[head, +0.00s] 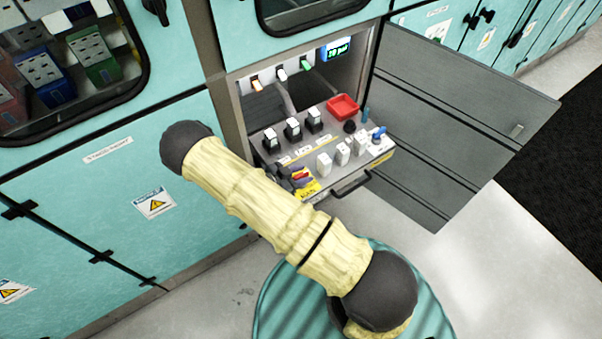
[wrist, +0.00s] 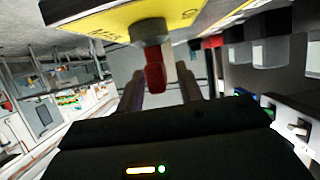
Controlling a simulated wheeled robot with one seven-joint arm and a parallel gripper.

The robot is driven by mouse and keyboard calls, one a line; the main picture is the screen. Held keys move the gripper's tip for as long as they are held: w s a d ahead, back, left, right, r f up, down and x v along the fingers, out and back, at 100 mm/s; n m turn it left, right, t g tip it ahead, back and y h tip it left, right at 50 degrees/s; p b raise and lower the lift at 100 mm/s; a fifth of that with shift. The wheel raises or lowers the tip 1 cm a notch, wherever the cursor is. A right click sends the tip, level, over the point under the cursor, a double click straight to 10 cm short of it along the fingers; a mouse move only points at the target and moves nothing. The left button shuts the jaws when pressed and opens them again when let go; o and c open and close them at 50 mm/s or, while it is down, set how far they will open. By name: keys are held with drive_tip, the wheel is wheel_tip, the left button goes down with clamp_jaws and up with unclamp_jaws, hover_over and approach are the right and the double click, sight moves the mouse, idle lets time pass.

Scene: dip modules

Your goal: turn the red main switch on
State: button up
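The red main switch (head: 300,176) sits on a yellow plate (head: 309,189) at the front left corner of the pulled-out switch panel. In the wrist view its red handle (wrist: 154,72) stands out from a dark base on the yellow plate (wrist: 110,30). My gripper (wrist: 160,88) has its two dark fingers apart, one on each side of the handle. A gap shows between the handle and the right finger; contact on the left is unclear.
A grey cabinet door (head: 460,120) stands open at right. Teal cabinets line the wall. Bare floor lies in front.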

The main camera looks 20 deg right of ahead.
clamp_jaws()
drive_tip(key=shift+n+t, duration=0.4)
drive_tip(key=n+t+y, duration=0.2)
drive_tip(key=n+t, duration=0.1)
drive_tip(key=shift+s+n+t+y, duration=0.1)
drive_tip(key=shift+n+t+y, duration=0.2)
drive_tip(key=shift+n, duration=0.1)
drive_tip(key=n+t+y+p, duration=0.1)
drive_tip(key=n+t+y, duration=0.2)
drive_tip(key=n+y, duration=0.1)
drive_tip(key=shift+d+n, duration=0.1)
drive_tip(key=shift+n, duration=0.2)
drive_tip(key=n+t+y+p, duration=0.1)
drive_tip(key=n+y, duration=0.1)
drive_tip(key=n+y+p, duration=0.1)
drive_tip(key=n+y, duration=0.1)
drive_tip(key=y, duration=0.1)
drive_tip(key=shift+r+n+t, duration=0.2)
drive_tip(key=shift+n+t, duration=0.1)
drive_tip(key=shift+t, duration=0.1)
drive_tip(key=n+y+p, duration=0.3)
drive_tip(key=n+y, duration=0.1)
drive_tip(key=y, duration=0.1)
drive_tip(key=shift+f+g+y, duration=0.1)
drive_tip(key=shift+g+y, duration=0.2)
